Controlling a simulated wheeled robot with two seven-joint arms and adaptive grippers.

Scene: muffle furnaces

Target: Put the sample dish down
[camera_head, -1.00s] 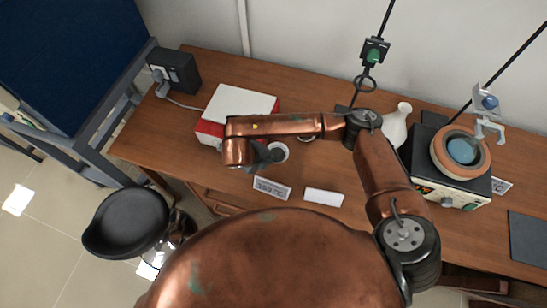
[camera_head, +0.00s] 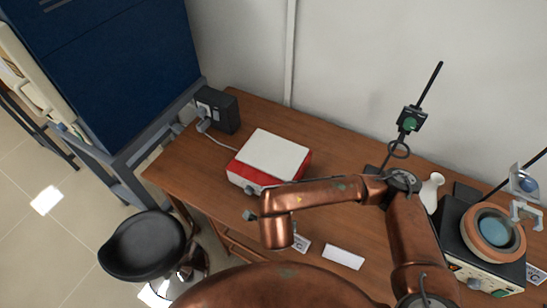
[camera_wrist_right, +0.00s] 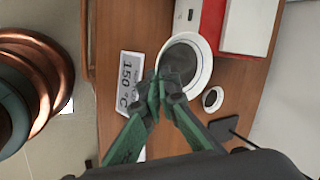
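The sample dish (camera_wrist_right: 198,47) is a white round dish with a grey inside, seen in the right wrist view. My right gripper (camera_wrist_right: 165,86) has its two green fingers close together at the dish's near rim, and looks shut on it. The height of the dish above the wooden table cannot be told. In the head view my copper right arm hides the dish and most of the right gripper, of which only a dark part shows left of the wrist. My left gripper is not in view.
A white and red box (camera_head: 270,158) stands behind the arm. A "150 °C" card (camera_wrist_right: 130,80) lies beside the dish; a blank white card (camera_head: 343,257) lies nearer. A white vase (camera_head: 431,192) and a heater with a round bowl (camera_head: 494,231) stand right. A black stool (camera_head: 143,245) is left.

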